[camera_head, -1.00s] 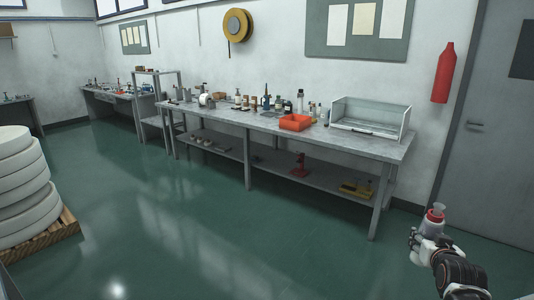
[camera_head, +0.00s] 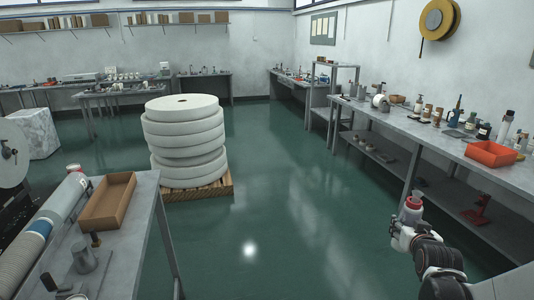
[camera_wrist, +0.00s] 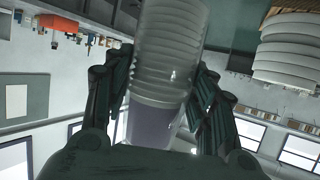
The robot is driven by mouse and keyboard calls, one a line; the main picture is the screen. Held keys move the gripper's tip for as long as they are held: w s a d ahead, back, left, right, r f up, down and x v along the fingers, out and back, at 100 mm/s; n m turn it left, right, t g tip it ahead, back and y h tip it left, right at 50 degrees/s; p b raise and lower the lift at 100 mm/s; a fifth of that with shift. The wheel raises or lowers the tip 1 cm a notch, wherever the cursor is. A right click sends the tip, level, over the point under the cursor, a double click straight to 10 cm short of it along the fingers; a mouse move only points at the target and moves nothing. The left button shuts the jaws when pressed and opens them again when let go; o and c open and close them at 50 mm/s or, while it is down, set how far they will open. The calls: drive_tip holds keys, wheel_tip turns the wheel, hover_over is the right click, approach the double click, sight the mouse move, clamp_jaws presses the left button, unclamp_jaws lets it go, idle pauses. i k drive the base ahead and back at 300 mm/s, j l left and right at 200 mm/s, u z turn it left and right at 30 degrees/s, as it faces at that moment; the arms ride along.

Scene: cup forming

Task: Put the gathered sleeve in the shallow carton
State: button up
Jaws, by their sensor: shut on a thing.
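My gripper (camera_head: 408,212) is at the lower right of the head view, raised over open floor. In the wrist view the sleeve (camera_wrist: 167,55) is a translucent ribbed stack with a purple-grey lower part, between both fingers (camera_wrist: 160,95). The shallow carton (camera_head: 107,203) is a brown open tray on the grey table (camera_head: 127,262) at the lower left. It looks empty, and it is far from my gripper.
A stack of large white rolls (camera_head: 185,140) stands on a wooden pallet (camera_head: 205,191) mid-floor. A long workbench (camera_head: 460,150) with bottles and an orange bin (camera_head: 490,153) runs along the right. Green floor (camera_head: 290,220) lies clear between bench and table.

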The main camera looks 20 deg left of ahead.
sight(112, 204)
drive_tip(key=i+j+u, duration=0.35)
drive_tip(key=i+u, duration=0.2)
drive_tip(key=i, duration=0.2)
drive_tip(key=i+j+u, duration=0.1)
drive_tip(key=i+u, duration=0.15)
drive_tip(key=i, duration=0.15)
drive_tip(key=i+j+u, duration=0.2)
drive_tip(key=j, duration=0.25)
drive_tip(key=i+j+u, duration=0.2)
drive_tip(key=i+j, duration=0.15)
